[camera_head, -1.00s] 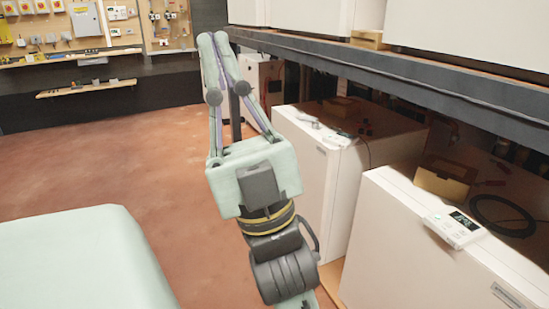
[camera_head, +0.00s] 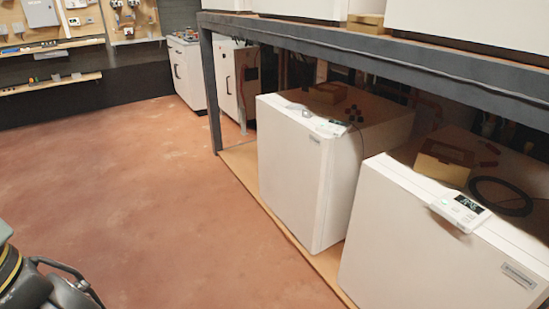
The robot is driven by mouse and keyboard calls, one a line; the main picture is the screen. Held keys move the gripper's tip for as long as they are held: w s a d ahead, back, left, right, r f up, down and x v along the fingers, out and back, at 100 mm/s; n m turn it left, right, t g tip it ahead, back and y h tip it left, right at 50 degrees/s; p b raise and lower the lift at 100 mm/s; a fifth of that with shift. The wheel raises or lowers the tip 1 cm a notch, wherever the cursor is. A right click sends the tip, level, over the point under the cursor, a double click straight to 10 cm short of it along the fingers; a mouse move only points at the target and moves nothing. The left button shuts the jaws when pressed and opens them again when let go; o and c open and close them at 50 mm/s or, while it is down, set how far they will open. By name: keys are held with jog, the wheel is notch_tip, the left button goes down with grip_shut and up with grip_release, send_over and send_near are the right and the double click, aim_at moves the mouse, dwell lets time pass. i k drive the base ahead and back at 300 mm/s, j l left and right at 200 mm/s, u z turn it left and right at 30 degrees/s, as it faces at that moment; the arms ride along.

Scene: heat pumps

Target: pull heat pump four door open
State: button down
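Two white box-shaped heat pump units stand on the lower level of a rack at the right: a nearer unit (camera_head: 425,240) and a farther unit (camera_head: 288,165). Their front panels look closed. I cannot tell which unit is number four. My gripper is out of view. Only a dark part of my arm (camera_head: 40,285) shows at the lower left corner, well apart from the units.
A dark metal beam (camera_head: 400,68) crosses above the units, with a post (camera_head: 211,95) at its far end. More white units (camera_head: 305,8) stand above. White cabinets (camera_head: 186,72) stand at the back. The reddish floor (camera_head: 130,180) is clear.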

aim_at(293, 158)
jog(key=u, duration=0.15)
jog(key=i+j, duration=0.3)
jog(key=i, duration=0.3)
jog(key=i+j+z, duration=0.1)
jog(key=i+j, duration=0.2)
jog(key=i, duration=0.3)
jog(key=i+j, duration=0.35)
jog(key=i, duration=0.25)
jog(key=i+j, duration=0.35)
jog(key=i, duration=0.25)
jog(key=i+j+z, duration=0.1)
jog(key=i+j, duration=0.25)
jog(key=i, duration=0.25)
jog(key=i+j, duration=0.4)
jog(key=i, duration=0.15)
